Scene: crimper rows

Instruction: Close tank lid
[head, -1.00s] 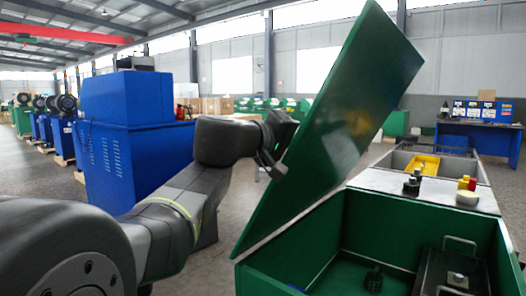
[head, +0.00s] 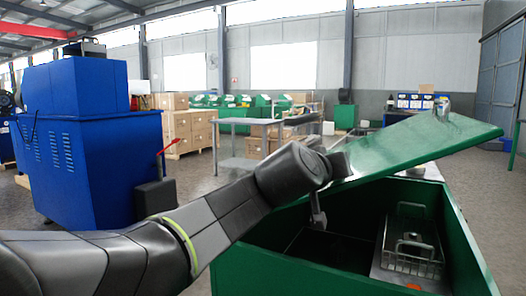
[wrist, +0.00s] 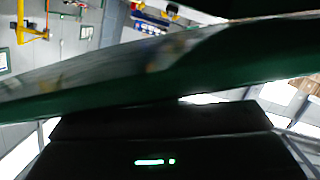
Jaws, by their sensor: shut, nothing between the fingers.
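The green tank lid (head: 420,150) is partly lowered over the green tank (head: 245,268), tilted with its right end higher. A wide gap shows the tank's inside. My gripper (head: 340,163) is shut and empty, close to the lid's left part; I cannot tell whether it touches. In the wrist view the lid (wrist: 200,75) crosses close in front as a dark green slanted band. The fingertips are not clear in either view.
A wire basket (head: 411,258) with handles sits inside the tank. A blue machine (head: 95,165) stands at left, with a red lever (head: 167,146). A grey table (head: 248,125) and cardboard boxes (head: 188,130) stand behind. Floor between the blue machine and table is clear.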

